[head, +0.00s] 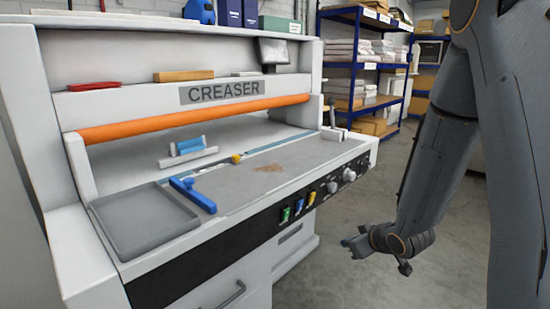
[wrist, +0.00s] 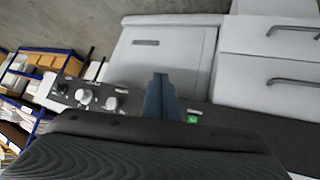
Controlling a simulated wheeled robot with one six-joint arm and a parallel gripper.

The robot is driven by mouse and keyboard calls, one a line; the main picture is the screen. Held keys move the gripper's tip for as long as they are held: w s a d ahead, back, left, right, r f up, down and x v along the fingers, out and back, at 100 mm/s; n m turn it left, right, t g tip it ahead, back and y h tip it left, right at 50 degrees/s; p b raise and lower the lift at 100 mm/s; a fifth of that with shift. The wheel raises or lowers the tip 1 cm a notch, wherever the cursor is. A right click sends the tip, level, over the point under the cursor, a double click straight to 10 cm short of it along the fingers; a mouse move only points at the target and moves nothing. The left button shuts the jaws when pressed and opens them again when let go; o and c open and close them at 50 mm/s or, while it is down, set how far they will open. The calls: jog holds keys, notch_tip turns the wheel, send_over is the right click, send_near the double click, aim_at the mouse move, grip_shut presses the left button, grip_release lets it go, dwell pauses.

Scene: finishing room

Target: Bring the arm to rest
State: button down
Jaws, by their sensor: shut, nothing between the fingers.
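My arm comes down on the right side of the head view. My gripper (head: 352,243) is low, in front of the creaser (head: 236,92) and to the right of its front face, clear of it. In the wrist view my gripper (wrist: 161,78) shows its two blue-grey fingers together, with nothing between them. The creaser's front panel with knobs (wrist: 100,100) and its lower cabinet (wrist: 165,62) lie beyond the fingers. The lower part of the wrist view is hidden by a dark part of my arm.
On the creaser lie a grey tray (head: 145,219), a blue-handled lever (head: 192,192) and a blue block on a white base (head: 188,147). Blue shelving (head: 358,72) with stacked paper stands behind at the right. The concrete floor (head: 345,285) below my gripper is clear.

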jog(key=s+a+r+m+g+h+p, duration=0.1)
jog(key=s+r+m+g, duration=0.2)
jog(key=s, duration=1)
jog(key=s+a+r+m+g+h+p, duration=0.1)
jog(key=s+r+g, duration=0.5)
jog(key=s, duration=0.8)
jog(key=shift+a+r+m+h+p, duration=0.4)
jog(key=shift+a+r+m+p, duration=0.15)
jog(key=shift+m, duration=0.35)
